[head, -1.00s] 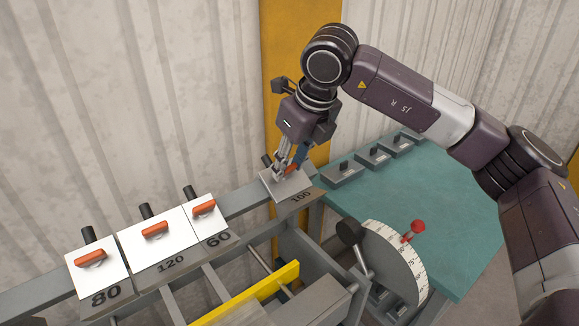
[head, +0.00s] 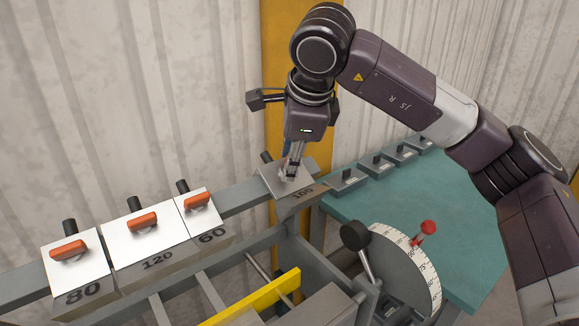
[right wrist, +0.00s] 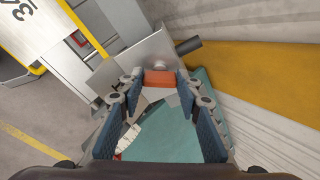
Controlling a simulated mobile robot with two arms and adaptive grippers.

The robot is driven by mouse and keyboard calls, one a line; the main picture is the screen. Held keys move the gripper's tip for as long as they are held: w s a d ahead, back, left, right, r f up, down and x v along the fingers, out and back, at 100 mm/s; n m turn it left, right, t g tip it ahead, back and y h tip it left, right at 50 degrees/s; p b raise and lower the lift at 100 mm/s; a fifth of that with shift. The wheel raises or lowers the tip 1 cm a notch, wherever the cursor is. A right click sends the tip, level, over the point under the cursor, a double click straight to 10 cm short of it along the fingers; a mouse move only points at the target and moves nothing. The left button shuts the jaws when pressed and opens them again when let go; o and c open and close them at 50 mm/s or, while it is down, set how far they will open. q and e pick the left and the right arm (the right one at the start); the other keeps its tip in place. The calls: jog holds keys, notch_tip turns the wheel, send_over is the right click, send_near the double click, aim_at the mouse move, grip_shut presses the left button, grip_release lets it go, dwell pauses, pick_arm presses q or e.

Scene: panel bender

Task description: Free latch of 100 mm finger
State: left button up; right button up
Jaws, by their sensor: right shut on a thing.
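The 100 mm finger (head: 270,183) is a grey block at the right end of the finger row, marked 100. My right gripper (head: 291,174) is over it from above, fingers pointing down. In the right wrist view, the orange latch handle (right wrist: 158,78) lies between the two fingertips of my right gripper (right wrist: 159,88), which is shut on it. A round pivot shows just behind the handle on the plate. In the head view the fingers hide this latch. My left gripper is in neither view.
Fingers marked 80 (head: 75,270), 120 (head: 150,235) and 60 (head: 203,214) stand to the left, with orange latches. A teal table (head: 390,190) with several small blocks is at right. A dial (head: 410,265) with a red knob stands in front.

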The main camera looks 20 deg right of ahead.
jog(key=n+b, duration=0.1)
jog(key=n, duration=0.2)
jog(key=shift+n+t, duration=0.3)
jog(key=shift+s+n+b, duration=0.1)
jog(key=shift+n+b, duration=0.65)
jog(key=shift+n, duration=0.65)
jog(key=shift+t, duration=0.3)
jog(key=o, duration=1.2)
jog(key=shift+c, duration=0.2)
jog(key=v, duration=1.2)
